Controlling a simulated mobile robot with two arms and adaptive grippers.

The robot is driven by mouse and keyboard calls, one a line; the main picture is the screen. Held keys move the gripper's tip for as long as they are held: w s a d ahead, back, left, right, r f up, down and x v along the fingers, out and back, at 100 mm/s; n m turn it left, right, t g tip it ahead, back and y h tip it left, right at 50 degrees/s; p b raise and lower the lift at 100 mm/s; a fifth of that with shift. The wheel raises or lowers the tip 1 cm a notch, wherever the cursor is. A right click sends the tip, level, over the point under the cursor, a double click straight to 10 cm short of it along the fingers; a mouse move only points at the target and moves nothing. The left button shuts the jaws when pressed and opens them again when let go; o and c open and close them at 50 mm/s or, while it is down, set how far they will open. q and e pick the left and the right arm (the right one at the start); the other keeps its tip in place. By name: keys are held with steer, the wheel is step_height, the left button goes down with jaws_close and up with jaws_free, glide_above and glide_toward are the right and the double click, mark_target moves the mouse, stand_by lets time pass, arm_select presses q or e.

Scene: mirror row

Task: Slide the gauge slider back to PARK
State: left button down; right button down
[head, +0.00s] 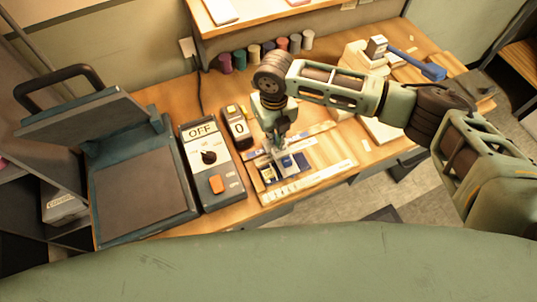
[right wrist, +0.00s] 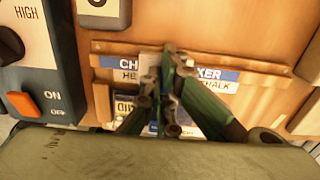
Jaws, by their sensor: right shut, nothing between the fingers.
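My right gripper (head: 281,148) is shut and empty, pointing down over a shallow wooden gauge tray (head: 322,178). It also shows in the right wrist view (right wrist: 172,58), its closed fingers in front of a blue-and-white lettered strip (right wrist: 222,76) and hiding its middle. A pale block with blue parts (head: 290,164), which may be the gauge slider, sits just below the fingertips in the head view. I cannot tell whether the fingers touch it. No PARK mark is readable. My left gripper is not in view.
A control box (head: 217,188) with a dial and orange switch, its display reading OFF, stands left of the tray. Beside it is a small counter (head: 238,128) showing 0. An open heat press (head: 140,190) stands further left. Several thread spools (head: 268,50) line the back.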

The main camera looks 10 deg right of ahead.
steer(key=shift+w+d+p, duration=0.15)
steer(key=shift+w+d, duration=0.25)
steer(key=shift+d, duration=0.95)
steer(key=shift+w+d+p, duration=0.15)
steer(key=shift+w+d, duration=0.3)
steer(key=shift+d, duration=0.85)
steer(key=shift+w+d+p, duration=0.15)
steer(key=shift+w+d, duration=0.25)
steer(key=shift+d, duration=0.95)
steer(key=shift+w+d, duration=0.35)
steer(key=shift+d, duration=0.7)
steer(key=shift+w+d, duration=0.35)
steer(key=shift+d, duration=0.7)
steer(key=shift+w+d, duration=0.35)
steer(key=shift+d, duration=0.7)
steer(key=shift+w+d, duration=0.1)
steer(key=shift+d, duration=0.25)
steer(key=shift+r, duration=0.1)
step_height(320, 180, up, 7)
steer(key=a+p, duration=0.1)
steer(key=p, duration=0.5)
steer(key=shift+s+p, duration=0.2)
steer(key=shift+p, duration=0.15)
steer(key=shift+a, duration=0.15)
